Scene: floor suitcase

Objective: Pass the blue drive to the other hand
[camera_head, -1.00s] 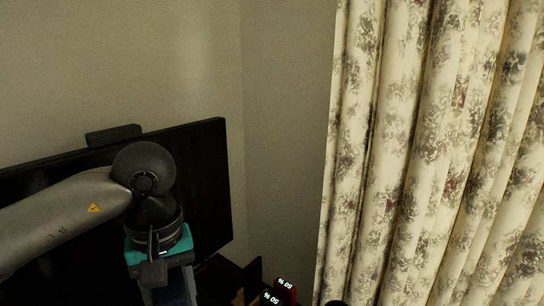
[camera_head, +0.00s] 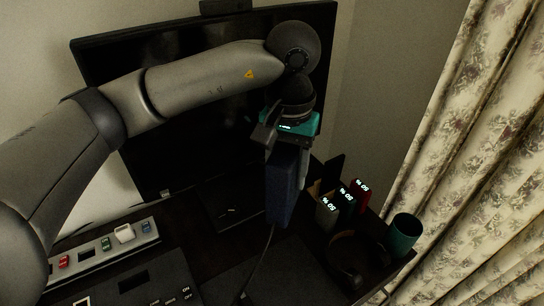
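The blue drive (camera_head: 283,186) is a dark blue upright block below my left wrist. My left gripper (camera_head: 287,152), with a teal body, points down and is shut on the upper end of the drive. A thin dark cable hangs below the drive toward the table. The fingers partly cover the drive's top. My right gripper is not in view.
A large black monitor (camera_head: 190,80) stands behind my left arm. Several small boxes with lit displays (camera_head: 347,200), a teal cup (camera_head: 403,235) and dark headphones (camera_head: 349,262) are at the right. A switch panel (camera_head: 105,246) lies at lower left. A patterned curtain (camera_head: 465,200) hangs at right.

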